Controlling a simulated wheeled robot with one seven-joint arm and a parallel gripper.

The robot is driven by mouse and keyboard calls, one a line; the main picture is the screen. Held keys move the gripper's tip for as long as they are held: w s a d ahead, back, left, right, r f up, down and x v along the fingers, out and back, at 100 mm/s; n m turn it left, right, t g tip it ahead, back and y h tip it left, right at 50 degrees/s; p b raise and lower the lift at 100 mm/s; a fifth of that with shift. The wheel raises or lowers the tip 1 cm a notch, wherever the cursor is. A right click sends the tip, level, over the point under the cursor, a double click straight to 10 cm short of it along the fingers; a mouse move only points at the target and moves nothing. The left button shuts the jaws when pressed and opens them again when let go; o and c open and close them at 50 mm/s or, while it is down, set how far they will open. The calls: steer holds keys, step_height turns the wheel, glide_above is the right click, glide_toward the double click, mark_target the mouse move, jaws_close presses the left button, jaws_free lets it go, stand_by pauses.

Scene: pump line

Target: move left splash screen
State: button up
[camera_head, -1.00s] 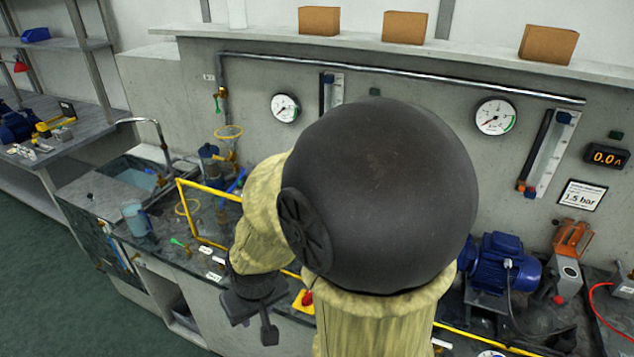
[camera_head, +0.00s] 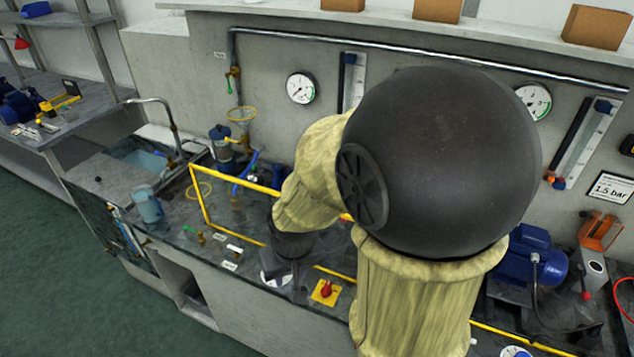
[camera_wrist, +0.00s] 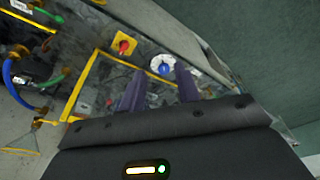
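The left splash screen is a clear panel in a yellow frame (camera_head: 199,196), standing on the bench in the head view. Its left post and part of its top and bottom bars show; my arm hides its right part. Yellow bars also show in the wrist view (camera_wrist: 84,84). My gripper (camera_head: 288,262) is a dark shape low over the bench, near the frame's bottom bar. In the wrist view, the two purple fingers of my gripper (camera_wrist: 160,90) are apart with nothing seen between them. I cannot tell how high they are above the bench.
A red knob on a yellow plate (camera_head: 326,292) and a white dial with a blue knob (camera_wrist: 162,66) sit by the fingers. A blue-tinted beaker (camera_head: 147,205) and a sink (camera_head: 140,157) are at left. A blue motor (camera_head: 527,262) stands at right.

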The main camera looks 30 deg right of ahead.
steer(key=w+d+r+m+g+y+p, duration=0.1)
steer(key=w+d+r+m+g+p, duration=0.1)
steer(key=w+d+r+m, duration=0.7)
steer(key=w+d+r+m+g+p, duration=0.2)
steer(key=w+d+r+m+p, duration=0.3)
steer(key=m, duration=1.3)
steer(key=w+d+r, duration=0.4)
steer(key=w+r, duration=0.2)
steer(key=r, duration=0.1)
steer(key=shift+m+y, duration=0.3)
steer(key=shift+y, duration=0.1)
steer(key=a+f, duration=0.1)
steer(key=f, duration=0.4)
steer(key=s+f+p, duration=0.1)
steer(key=f, duration=0.5)
steer(key=s+a+f+p, duration=0.1)
steer(key=f, duration=0.5)
steer(key=shift+a, duration=0.35)
jaws_close()
